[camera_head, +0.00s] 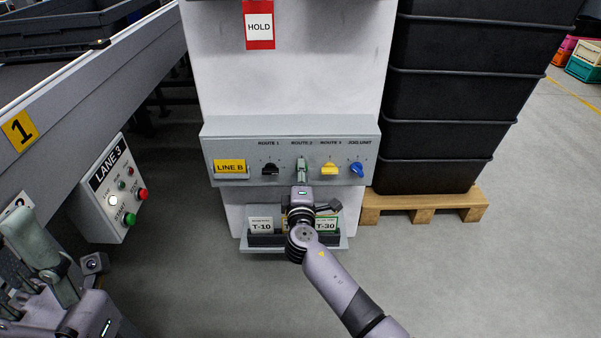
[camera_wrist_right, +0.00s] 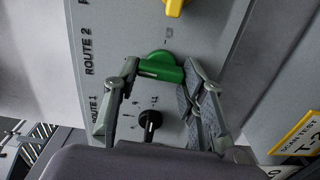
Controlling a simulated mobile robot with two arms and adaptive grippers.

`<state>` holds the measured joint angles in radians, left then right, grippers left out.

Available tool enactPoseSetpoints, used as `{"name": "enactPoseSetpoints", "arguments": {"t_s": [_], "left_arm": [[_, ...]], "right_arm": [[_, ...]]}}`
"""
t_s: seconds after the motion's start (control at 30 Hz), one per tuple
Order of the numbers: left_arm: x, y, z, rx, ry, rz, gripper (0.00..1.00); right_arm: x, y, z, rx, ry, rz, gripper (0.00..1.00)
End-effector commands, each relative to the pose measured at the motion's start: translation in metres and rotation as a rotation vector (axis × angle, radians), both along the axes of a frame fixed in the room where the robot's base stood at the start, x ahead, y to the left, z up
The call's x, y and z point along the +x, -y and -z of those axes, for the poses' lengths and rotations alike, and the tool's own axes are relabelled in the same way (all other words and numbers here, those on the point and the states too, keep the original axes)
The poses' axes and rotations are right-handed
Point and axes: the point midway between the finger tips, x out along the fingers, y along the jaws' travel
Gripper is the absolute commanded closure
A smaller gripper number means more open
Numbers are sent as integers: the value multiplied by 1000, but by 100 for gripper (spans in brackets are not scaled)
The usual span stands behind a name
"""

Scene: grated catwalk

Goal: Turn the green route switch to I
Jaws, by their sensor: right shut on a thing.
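The green route switch (camera_head: 301,164) sits under the ROUTE 2 label on the grey control panel (camera_head: 225,133). In the right wrist view the green knob (camera_wrist_right: 162,67) lies between the two fingers of my right gripper (camera_wrist_right: 160,72). My right gripper (camera_head: 302,172) is shut on the knob, reaching it from the front. The marks around the green knob are mostly hidden, so I cannot tell which one it points at. My left gripper (camera_head: 38,268) is at the lower left, away from the panel, and its opening is unclear.
A black knob (camera_head: 270,168) is left of the green one; yellow (camera_head: 329,168) and blue (camera_head: 357,169) knobs are right. A card rack (camera_head: 335,242) sits below, partly behind my arm. Black crates (camera_head: 435,130) stand right on a pallet (camera_head: 425,205). A LANE 3 box (camera_head: 105,215) stands left.

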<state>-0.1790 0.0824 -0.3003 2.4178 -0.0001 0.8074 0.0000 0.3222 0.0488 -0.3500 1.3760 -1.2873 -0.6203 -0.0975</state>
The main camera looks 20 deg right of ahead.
Motion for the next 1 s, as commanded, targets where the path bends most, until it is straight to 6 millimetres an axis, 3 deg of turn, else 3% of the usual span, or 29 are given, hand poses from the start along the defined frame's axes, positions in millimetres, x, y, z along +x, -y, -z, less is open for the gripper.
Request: {"name": "enactPoseSetpoints", "arguments": {"t_s": [0.7, 0.73, 1.0], "left_arm": [[1, 0, 4, 5, -23, 1, 60], [1, 0, 4, 5, -23, 1, 60], [1, 0, 4, 5, -20, 1, 60]], "right_arm": [[-1, -1, 2, -77, -25, -1, 90], [-1, -1, 2, -77, -24, -1, 61], [0, -1, 1, -76, -23, -1, 43]]}}
